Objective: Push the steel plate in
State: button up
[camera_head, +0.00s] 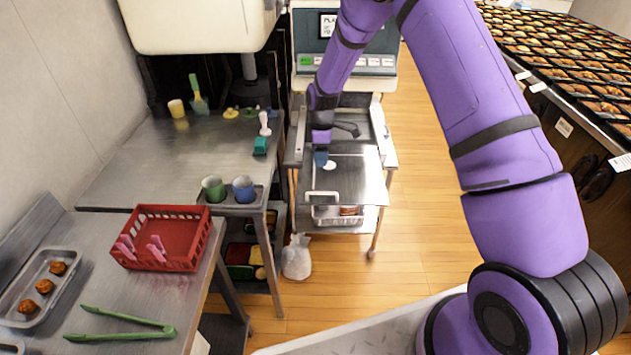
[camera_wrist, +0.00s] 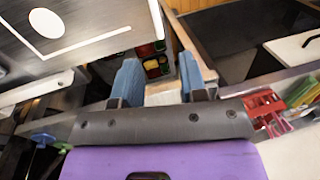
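The steel plate (camera_head: 360,178) is a flat grey sheet with white markings. In the head view it lies on the front part of the steel stand, sticking out toward me. In the wrist view part of the plate (camera_wrist: 95,22) fills the upper left, with a white disc and white line on it. My gripper (camera_head: 320,158) is over the plate's back left part; whether it touches the plate I cannot tell. In the wrist view the two blue fingers of my gripper (camera_wrist: 160,85) stand apart with no held thing visible between them.
A machine with a screen and buttons (camera_head: 345,50) stands behind the plate. To the left is a steel table (camera_head: 150,160) with a green cup (camera_head: 213,189) and a blue cup (camera_head: 243,189). A white bag (camera_head: 296,258) stands on the floor. The floor right of the stand is clear.

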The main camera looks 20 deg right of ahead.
jog(key=f, duration=0.2)
send_over(319, 188)
jog(key=s+a, duration=0.2)
jog(key=s, duration=0.3)
jog(key=f, duration=1)
jog(key=shift+s+d+f, duration=0.1)
jog(key=shift+s+d, duration=0.05)
jog(key=shift+d, duration=0.05)
jog(key=shift+c, duration=0.5)
grip_shut()
